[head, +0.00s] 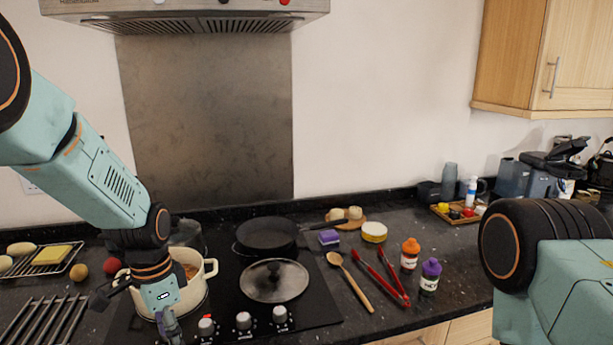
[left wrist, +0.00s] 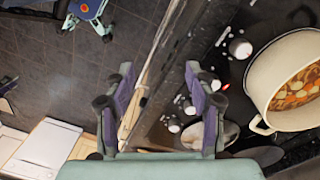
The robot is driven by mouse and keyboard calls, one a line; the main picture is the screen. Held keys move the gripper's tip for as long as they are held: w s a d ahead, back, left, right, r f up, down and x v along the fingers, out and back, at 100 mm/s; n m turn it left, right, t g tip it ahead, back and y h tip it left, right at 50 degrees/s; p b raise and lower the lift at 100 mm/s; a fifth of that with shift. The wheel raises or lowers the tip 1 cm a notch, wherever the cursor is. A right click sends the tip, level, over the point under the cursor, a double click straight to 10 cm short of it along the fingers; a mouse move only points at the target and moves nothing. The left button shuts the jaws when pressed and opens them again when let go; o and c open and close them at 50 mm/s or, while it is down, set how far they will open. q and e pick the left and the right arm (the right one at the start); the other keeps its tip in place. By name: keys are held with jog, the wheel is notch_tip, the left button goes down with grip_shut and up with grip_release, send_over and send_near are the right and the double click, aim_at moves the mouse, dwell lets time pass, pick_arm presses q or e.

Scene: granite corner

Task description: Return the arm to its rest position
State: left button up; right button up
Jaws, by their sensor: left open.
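My left arm comes in from the left in the head view. Its gripper (head: 172,328) points down at the front edge of the hob, in front of the cream pot (head: 204,288). In the left wrist view my left gripper (left wrist: 163,90) has its two fingers wide apart with nothing between them. The pot, holding soup with orange pieces, stands to the right of the fingers there, apart from them. Only a thick link of my right arm shows at the right of the head view; its gripper is out of the picture.
The black hob carries a frying pan (head: 267,235), a glass lid (head: 274,281) and front knobs (head: 243,320), with a red light by the left knob. A wooden spoon (head: 350,281), red tongs (head: 385,276) and two bottles lie or stand to the right. A range hood (head: 185,14) hangs above.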

pick_arm(q)
jog(key=w+f+n+t, duration=0.3)
jog(key=w+f+n, duration=0.1)
jog(key=s+f+n+t+b, duration=0.1)
jog(key=s+f+n+b, duration=0.35)
jog(key=s+f, duration=0.5)
jog(key=s+d+f+n+g+b, duration=0.1)
jog(key=s+f+g+b, duration=0.2)
jog(key=s+f+b, duration=1)
jog(key=s+f, duration=1.1)
jog(key=s, duration=0.1)
jog(key=shift+s+d+f+n+g, duration=0.15)
jog(key=shift+s+f+n+g, duration=0.15)
jog(key=shift+s+f+n, duration=0.1)
jog(key=shift+s+r, duration=0.1)
